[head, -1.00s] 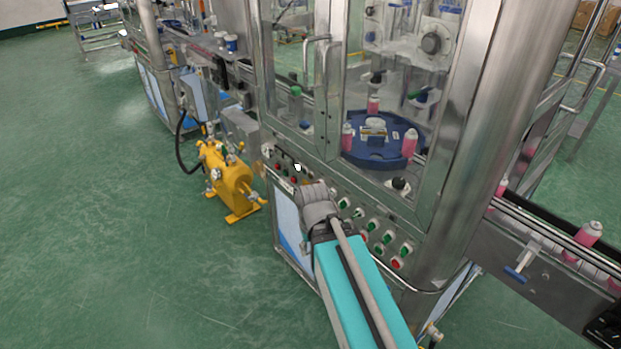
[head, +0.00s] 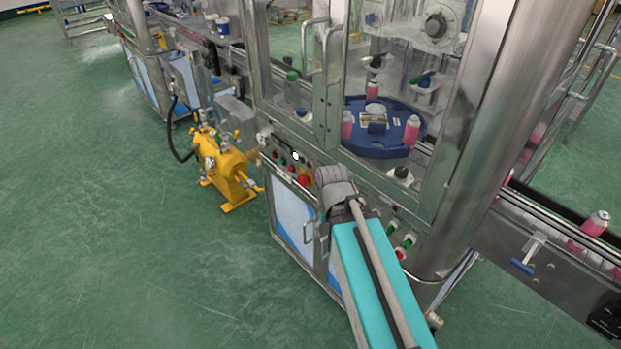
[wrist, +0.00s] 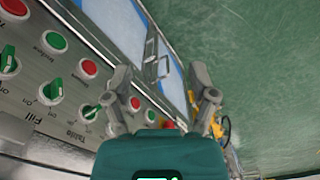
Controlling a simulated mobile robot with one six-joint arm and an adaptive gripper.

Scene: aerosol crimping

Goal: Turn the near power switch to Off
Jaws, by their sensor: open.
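The steel control panel (head: 330,172) runs along the front of the crimping machine. In the wrist view, green rotary switches with on/off lettering show at the left, including one at the far left (wrist: 8,60), one in the middle (wrist: 52,91) and one nearest my gripper (wrist: 91,112). Legible labels include Fill and Table; I cannot tell which switch is the near power switch. My gripper (wrist: 162,88) is open and empty, its two fingers spread just off the panel. In the head view my arm hides my fingertips and part of the panel.
A red mushroom button (head: 303,180) sits on the panel left of my arm. A yellow pump (head: 226,172) stands on the floor at the left. A blue turntable (head: 375,146) with pink cans sits behind the machine's clear doors. Green floor is open at the left.

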